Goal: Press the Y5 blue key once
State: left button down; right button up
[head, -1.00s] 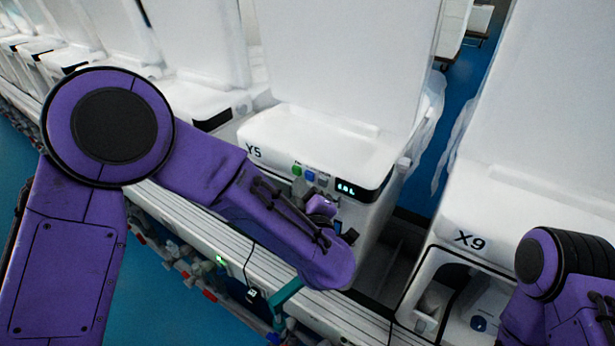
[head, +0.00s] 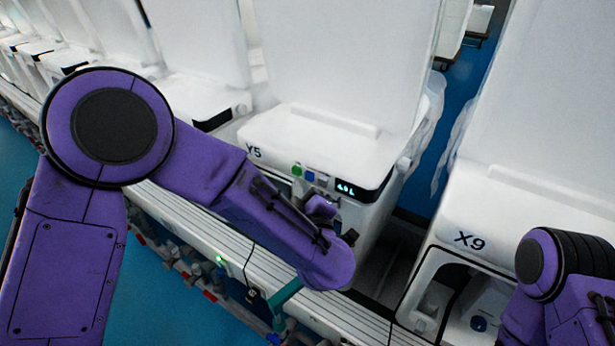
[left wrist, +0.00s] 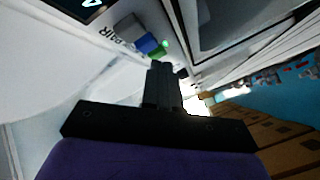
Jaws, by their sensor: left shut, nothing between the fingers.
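The white toilet unit marked Y5 (head: 290,130) stands in the middle of the head view. Its front panel has a green key (head: 297,170), a blue key (head: 309,176) and a lit display (head: 346,188). In the left wrist view the blue key (left wrist: 146,43) lies between a grey key and the green key (left wrist: 163,45). My left gripper (left wrist: 165,68) is shut and empty, its fingertips close to the blue and green keys; contact cannot be told. In the head view my left forearm hides most of this gripper. My right arm shows at the lower right, its gripper out of view.
A unit marked X9 (head: 470,225) with an open front stands to the right, past a narrow dark gap. More white units line up to the left. A slatted white conveyor edge (head: 240,250) runs below them, over blue floor (head: 140,290).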

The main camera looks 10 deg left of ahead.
pick_arm(q)
jog(key=shift+w, duration=0.15)
dwell(0.7)
jog(key=shift+w+d, duration=0.15)
jog(key=shift+w, duration=0.05)
jog(key=shift+w+d, duration=0.1)
jog(key=shift+w, duration=0.3)
dwell(0.6)
jog(key=shift+s, duration=0.1)
jog(key=shift+s+a+p, duration=0.25)
jog(key=shift+s+p, duration=0.1)
jog(key=shift+s, duration=0.35)
jog(key=s, duration=0.1)
jog(key=s+a+p, duration=0.1)
jog(key=s, duration=0.2)
jog(key=shift+s+a, duration=0.35)
